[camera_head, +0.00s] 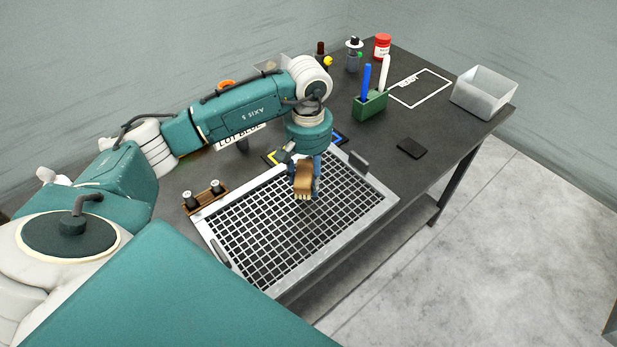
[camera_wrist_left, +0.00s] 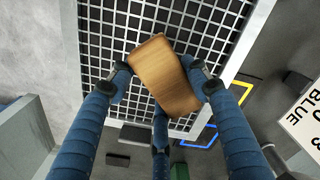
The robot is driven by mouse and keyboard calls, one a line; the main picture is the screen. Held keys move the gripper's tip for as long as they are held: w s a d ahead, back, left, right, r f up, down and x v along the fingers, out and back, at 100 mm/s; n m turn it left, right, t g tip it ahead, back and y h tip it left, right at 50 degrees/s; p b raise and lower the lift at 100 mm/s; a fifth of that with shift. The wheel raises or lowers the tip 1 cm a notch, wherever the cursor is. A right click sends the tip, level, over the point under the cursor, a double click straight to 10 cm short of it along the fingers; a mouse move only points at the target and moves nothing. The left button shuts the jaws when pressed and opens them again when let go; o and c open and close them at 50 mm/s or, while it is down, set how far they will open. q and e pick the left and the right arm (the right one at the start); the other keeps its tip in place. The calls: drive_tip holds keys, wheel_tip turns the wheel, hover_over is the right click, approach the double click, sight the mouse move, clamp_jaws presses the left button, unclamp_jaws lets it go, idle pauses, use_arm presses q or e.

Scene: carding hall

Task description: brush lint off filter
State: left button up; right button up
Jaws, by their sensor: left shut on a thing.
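The filter (camera_head: 262,238) is a light metal frame with a dark square grid and a dark handle at each end. It lies on the dark table and fills the top of the left wrist view (camera_wrist_left: 110,30). My left gripper (camera_head: 303,180) is shut on a wooden brush (camera_head: 301,193), whose pale bristles point down over the grid's far right part. In the left wrist view the blue fingers hold the brush's wooden back (camera_wrist_left: 163,75). I cannot tell whether the bristles touch the grid. No lint is clearly visible. My right gripper is not in view.
The table (camera_head: 437,125) holds a green holder (camera_head: 370,106) with a blue and a white upright item, a pale open bin (camera_head: 484,92), a black block (camera_head: 411,148), bottles (camera_head: 354,55) and a red-lidded jar (camera_head: 382,46). A small wooden rack (camera_head: 205,198) stands beside the filter's left corner.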

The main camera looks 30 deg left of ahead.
use_arm(q)
drive_tip(key=shift+w+r+p, duration=0.2)
drive_tip(key=shift+r+p, duration=0.15)
drive_tip(key=shift+r, duration=0.5)
drive_tip(key=shift+s+r, duration=0.15)
drive_tip(key=shift+r, duration=0.45)
